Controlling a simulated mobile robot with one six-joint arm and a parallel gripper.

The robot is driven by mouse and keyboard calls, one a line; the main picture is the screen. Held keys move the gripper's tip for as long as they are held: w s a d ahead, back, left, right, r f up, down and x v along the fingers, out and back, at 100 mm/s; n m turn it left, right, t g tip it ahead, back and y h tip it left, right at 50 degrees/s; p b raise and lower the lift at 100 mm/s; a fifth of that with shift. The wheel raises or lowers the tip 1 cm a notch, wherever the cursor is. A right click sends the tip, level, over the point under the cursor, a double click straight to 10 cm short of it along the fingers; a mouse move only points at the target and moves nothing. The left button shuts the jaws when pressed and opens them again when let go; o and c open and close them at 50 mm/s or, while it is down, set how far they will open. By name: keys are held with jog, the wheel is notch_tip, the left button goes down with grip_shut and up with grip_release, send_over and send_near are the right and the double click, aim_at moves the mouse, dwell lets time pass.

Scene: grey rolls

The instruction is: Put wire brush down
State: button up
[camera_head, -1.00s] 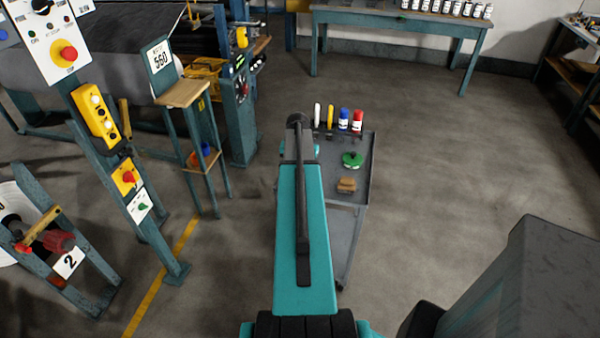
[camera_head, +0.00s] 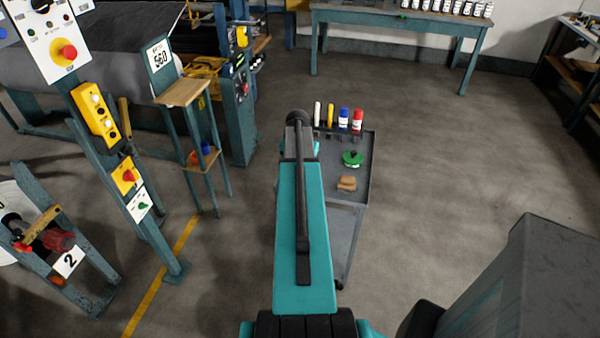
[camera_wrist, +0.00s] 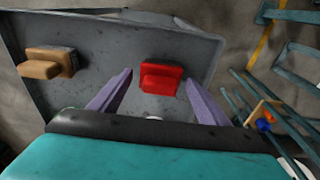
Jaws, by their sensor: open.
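A red, block-shaped object (camera_wrist: 160,78), probably the wire brush, lies on the grey cart top (camera_wrist: 110,40) in the wrist view. Its bristles cannot be made out. My gripper (camera_wrist: 159,84) is open, with one purple finger on each side of the red object. A gap shows between each finger and it. In the head view my arm hides the red object and the fingers.
A tan block-shaped brush (camera_wrist: 47,62) lies left of the red object; it also shows in the head view (camera_head: 347,184). A green round item (camera_head: 352,160) and several upright markers (camera_head: 343,120) are on the cart. Floor right of the cart is clear.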

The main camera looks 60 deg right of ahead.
notch_tip(320, 180, up, 11)
jog(key=a+b, duration=0.1)
jog(key=b, duration=0.1)
jog(key=shift+s+a+r, duration=0.15)
jog(key=shift+s+r, duration=0.05)
dwell(0.4)
dwell(0.7)
jog(key=w+a+f+n+g+y, duration=0.1)
jog(key=w+a+f+n, duration=0.25)
jog(key=a+f, duration=1)
jog(key=w+a+f+n+g+y, duration=0.1)
jog(key=w+a+f+n, duration=0.3)
jog(key=a+f, duration=1)
jog(key=s+a+f+n+g, duration=0.1)
jog(key=s+a+f, duration=0.3)
jog(key=a, duration=0.6)
jog(key=s+a+f+n+g, duration=0.1)
jog(key=s+a+f+n, duration=0.2)
jog(key=s+a, duration=0.6)
jog(key=s+a+f+n+g, duration=0.2)
jog(key=s+a+f, duration=0.4)
jog(key=a, duration=0.4)
jog(key=shift+s+a+f+n+h, duration=0.15)
jog(key=shift+a+f+n+h, duration=0.2)
jog(key=shift+n, duration=0.2)
jog(key=shift+o, duration=0.3)
